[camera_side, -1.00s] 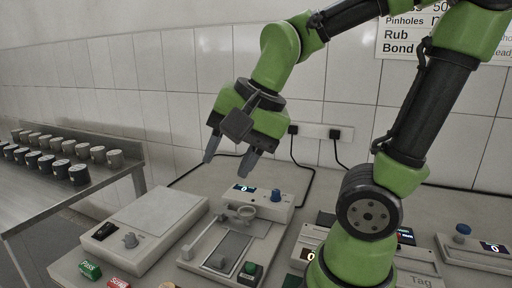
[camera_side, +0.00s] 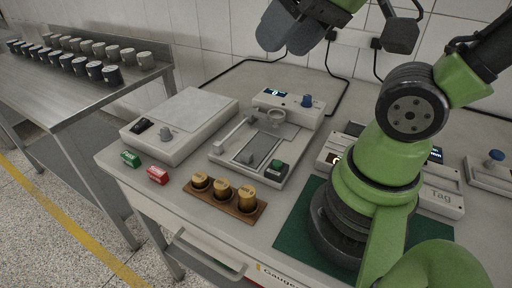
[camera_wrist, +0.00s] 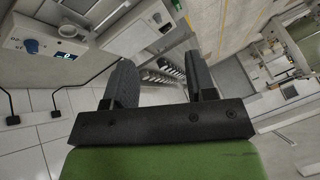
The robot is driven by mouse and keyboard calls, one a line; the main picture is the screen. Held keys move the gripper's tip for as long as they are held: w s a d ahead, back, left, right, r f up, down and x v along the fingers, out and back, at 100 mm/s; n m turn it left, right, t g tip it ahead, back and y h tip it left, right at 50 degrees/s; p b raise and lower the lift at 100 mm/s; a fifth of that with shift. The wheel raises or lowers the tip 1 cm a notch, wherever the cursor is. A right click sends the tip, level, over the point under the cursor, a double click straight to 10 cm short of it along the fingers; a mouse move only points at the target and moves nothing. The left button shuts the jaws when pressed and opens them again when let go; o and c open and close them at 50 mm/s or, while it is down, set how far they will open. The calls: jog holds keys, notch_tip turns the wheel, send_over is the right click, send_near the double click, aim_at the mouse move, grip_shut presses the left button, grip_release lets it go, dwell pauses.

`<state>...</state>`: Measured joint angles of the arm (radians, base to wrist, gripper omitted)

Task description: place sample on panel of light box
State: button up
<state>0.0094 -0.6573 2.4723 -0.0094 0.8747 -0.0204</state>
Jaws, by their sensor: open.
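The light box is probably the low grey box with a pale flat top (camera_side: 192,108), a dark switch and a knob, at the left of the bench in the side view. It seems to show at the top of the wrist view (camera_wrist: 130,36). No loose sample can be made out clearly. My gripper (camera_side: 288,44) is at the top edge of the side view, high above the bench and behind the tester, partly cut off. In the wrist view its two dark fingers (camera_wrist: 162,80) stand apart with nothing between them.
A tester with a blue knob (camera_side: 307,101) and green button stands right of the light box. A wooden block with brass weights (camera_side: 222,192) and green (camera_side: 130,158) and red (camera_side: 157,175) blocks lie in front. A steel table (camera_side: 60,90) with dark-and-grey jars is at left.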

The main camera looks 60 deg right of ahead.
jog(key=w+d+f+n+g+h, duration=0.1)
jog(key=w+d+f+g, duration=0.1)
jog(key=w+f+g, duration=0.3)
jog(key=n+g, duration=0.2)
jog(key=n, duration=0.1)
send_over(244, 152)
jog(key=shift+h, duration=0.4)
jog(key=f, duration=1.8)
jog(key=shift+a, duration=0.2)
jog(key=shift+s+d+f, duration=0.1)
jog(key=shift+d+f, duration=0.05)
jog(key=shift+f, duration=2.7)
grip_shut()
jog(key=shift+r, duration=0.1)
notch_tip(244, 152, up, 9)
jog(key=shift+f, duration=0.2)
jog(key=a+r, duration=0.4)
jog(key=r, duration=0.3)
jog(key=shift+w, duration=0.3)
